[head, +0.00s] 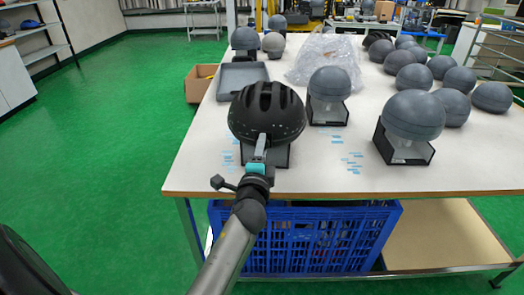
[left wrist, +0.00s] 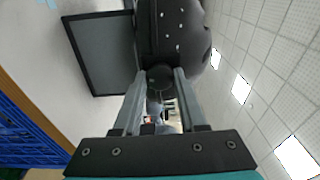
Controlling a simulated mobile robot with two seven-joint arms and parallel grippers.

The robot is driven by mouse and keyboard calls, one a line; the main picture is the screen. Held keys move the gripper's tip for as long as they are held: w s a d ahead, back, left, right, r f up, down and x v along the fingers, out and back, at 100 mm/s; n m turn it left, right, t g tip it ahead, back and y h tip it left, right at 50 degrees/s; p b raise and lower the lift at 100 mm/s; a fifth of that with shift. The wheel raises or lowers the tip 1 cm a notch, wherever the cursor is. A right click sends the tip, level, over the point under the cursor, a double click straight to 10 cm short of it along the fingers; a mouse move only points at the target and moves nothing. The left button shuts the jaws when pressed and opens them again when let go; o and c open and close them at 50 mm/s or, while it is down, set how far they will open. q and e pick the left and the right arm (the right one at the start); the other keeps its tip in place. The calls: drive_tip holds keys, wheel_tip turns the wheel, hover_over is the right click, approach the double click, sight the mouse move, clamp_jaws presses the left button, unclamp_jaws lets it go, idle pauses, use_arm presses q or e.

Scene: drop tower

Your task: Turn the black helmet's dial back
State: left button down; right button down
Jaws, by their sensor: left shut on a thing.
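The black helmet (head: 266,108) sits on a dark stand (head: 276,155) near the table's front left edge. Small light specks show on its shell. In the left wrist view the helmet (left wrist: 180,30) fills the top middle, with its round dark dial (left wrist: 160,78) at its near edge. My left gripper (head: 262,143) reaches the helmet from the front. Its two fingers (left wrist: 158,82) are shut on the dial, one on either side. In the head view the fingers hide the dial. My right gripper is not in view.
Several grey domes on stands, including a large one (head: 413,115) and another (head: 330,84), stand to the right. A grey tray (head: 241,77) and clear plastic wrap (head: 318,58) lie behind. A blue crate (head: 310,240) is under the table.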

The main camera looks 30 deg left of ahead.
use_arm(q)
drive_tip(key=shift+n, duration=0.5)
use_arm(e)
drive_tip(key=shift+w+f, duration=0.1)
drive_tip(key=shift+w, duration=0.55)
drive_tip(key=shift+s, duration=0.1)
use_arm(q)
drive_tip(key=shift+c, duration=2.2)
unclamp_jaws()
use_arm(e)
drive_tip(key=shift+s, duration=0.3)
